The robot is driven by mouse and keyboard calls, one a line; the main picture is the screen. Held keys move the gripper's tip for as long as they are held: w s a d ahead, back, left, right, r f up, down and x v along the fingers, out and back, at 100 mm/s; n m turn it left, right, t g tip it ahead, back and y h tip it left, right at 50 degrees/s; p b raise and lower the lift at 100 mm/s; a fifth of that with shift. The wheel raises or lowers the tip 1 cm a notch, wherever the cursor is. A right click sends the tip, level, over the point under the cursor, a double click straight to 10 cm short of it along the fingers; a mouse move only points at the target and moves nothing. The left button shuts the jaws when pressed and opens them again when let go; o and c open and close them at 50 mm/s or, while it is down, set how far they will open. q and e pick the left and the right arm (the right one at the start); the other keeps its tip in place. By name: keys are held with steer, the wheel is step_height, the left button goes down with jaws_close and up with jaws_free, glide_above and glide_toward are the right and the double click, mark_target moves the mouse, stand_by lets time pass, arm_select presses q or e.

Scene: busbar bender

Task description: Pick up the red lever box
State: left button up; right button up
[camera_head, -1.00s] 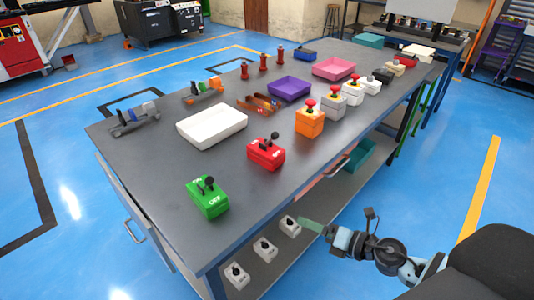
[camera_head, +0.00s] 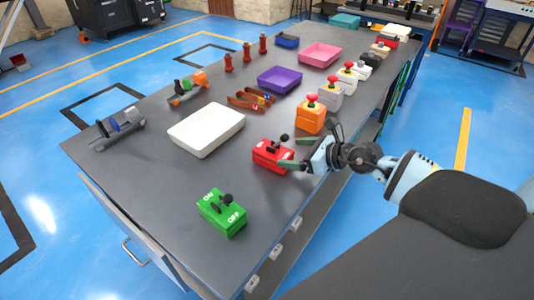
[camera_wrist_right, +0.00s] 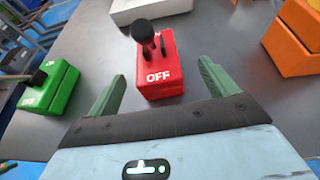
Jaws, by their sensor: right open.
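The red lever box (camera_head: 270,156) stands upright on the grey table, with a black lever on top; in the right wrist view the red lever box (camera_wrist_right: 158,72) shows its "OFF" face toward me. My right gripper (camera_head: 288,154) is at the box's right side in the head view. In the wrist view my right gripper (camera_wrist_right: 158,88) is open, with one green finger on each side of the box's near end. The fingers look apart from the box and nothing is held. My left gripper is not in view.
A green lever box (camera_head: 222,214) stands toward the near table end. An orange button box (camera_head: 310,120) is close beyond the right gripper. Bare tabletop (camera_head: 160,190) lies to the left.

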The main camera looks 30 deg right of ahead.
mark_target(276, 151)
steer(key=shift+a+x, duration=0.15)
steer(key=shift+x, duration=1.8)
steer(key=shift+a+x, duration=0.1)
steer(key=shift+x, duration=1.8)
steer(key=shift+s+r, duration=0.1)
steer(key=shift+s, duration=0.05)
steer(key=c, duration=1.2)
steer(key=shift+r, duration=0.1)
steer(key=shift+c, duration=0.2)
step_height(276, 151, up, 3)
steer(key=shift+r+p, duration=0.2)
steer(key=shift+p, duration=0.15)
steer(key=shift+s+d+r, duration=0.15)
steer(key=shift+s+d, duration=0.05)
steer(key=shift+s, duration=0.05)
steer(key=s+d, duration=0.3)
steer(key=s, duration=0.4)
steer(key=s+d+r, duration=0.1)
steer(key=s+d, duration=0.1)
steer(key=s, duration=0.5)
steer(key=shift+d, duration=0.4)
